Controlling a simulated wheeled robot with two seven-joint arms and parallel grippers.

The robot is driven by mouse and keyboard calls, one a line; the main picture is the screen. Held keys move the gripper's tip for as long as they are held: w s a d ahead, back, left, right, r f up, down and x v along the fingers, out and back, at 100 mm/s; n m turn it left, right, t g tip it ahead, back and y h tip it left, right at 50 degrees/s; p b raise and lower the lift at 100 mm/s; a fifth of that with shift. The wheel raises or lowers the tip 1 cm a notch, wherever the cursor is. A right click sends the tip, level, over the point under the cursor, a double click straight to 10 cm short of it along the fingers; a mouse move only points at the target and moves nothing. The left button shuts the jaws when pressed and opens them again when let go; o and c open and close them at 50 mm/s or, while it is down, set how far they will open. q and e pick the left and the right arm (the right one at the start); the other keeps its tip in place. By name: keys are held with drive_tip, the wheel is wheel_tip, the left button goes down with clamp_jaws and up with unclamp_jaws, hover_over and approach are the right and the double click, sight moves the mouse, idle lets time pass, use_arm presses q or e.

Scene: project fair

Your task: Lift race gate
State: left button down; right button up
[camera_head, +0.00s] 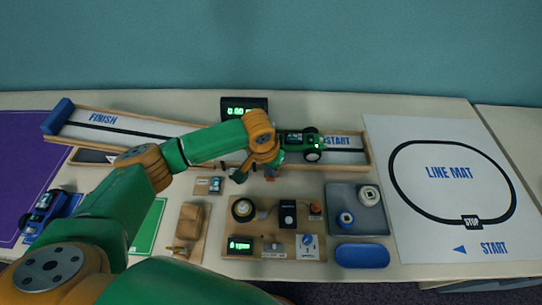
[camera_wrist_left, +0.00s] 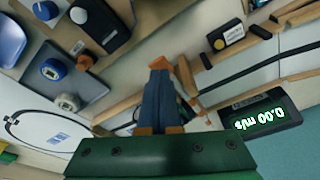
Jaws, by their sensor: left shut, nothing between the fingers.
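The wooden race track (camera_head: 205,131) runs across the back of the table, from FINISH at left to START at right. A green toy car (camera_head: 300,141) stands on it near START. My left gripper (camera_head: 256,174) is at the track's near edge, just left of the car. In the left wrist view, its blue fingers (camera_wrist_left: 160,98) are together with nothing between them. A wooden piece (camera_wrist_left: 187,76) shows right beside the fingertips; I cannot tell whether they touch. I cannot clearly make out the race gate, as my arm and gripper cover part of the track. My right gripper is not in view.
A speed display (camera_head: 244,107) stands behind the track and also shows in the left wrist view (camera_wrist_left: 262,112). A wooden control board (camera_head: 273,243), a grey tray (camera_head: 372,223) and a blue case (camera_head: 362,255) lie in front. The line mat (camera_head: 450,210) is at right.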

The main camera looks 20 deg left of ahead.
use_arm(q)
drive_tip(key=shift+w+a+f+b, duration=0.1)
drive_tip(key=shift+w+f+b, duration=0.1)
drive_tip(key=shift+f+b, duration=0.7)
drive_tip(key=shift+w+f+b, duration=0.15)
drive_tip(key=shift+f+b, duration=0.25)
drive_tip(key=shift+f, duration=0.95)
